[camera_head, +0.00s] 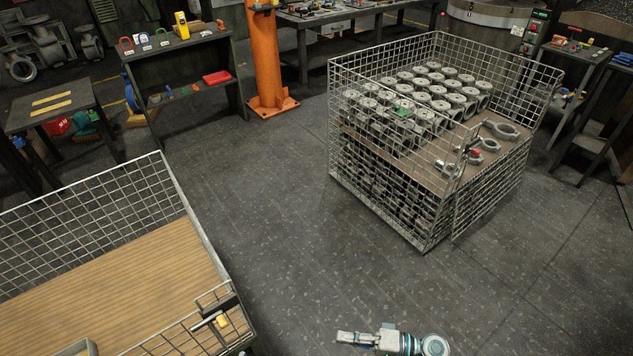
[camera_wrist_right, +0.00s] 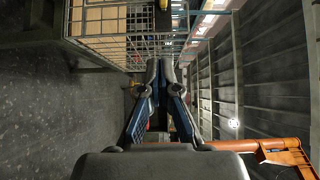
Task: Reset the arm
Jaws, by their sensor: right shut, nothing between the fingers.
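My right gripper (camera_head: 357,338) shows at the bottom of the head view, over bare floor between the two wire crates. In the right wrist view my right gripper (camera_wrist_right: 160,68) has its two fingertips together with nothing between them. Part of my right arm shows beside it in the head view. My left gripper is in neither view.
A wire crate (camera_head: 385,214) full of valve castings (camera_head: 415,105) stands at the upper right. Another wire crate (camera_head: 150,215) with a wooden floor is at the lower left. An orange post (camera_head: 265,55) and benches (camera_head: 185,45) stand behind. The floor between the crates (camera_head: 290,220) is clear.

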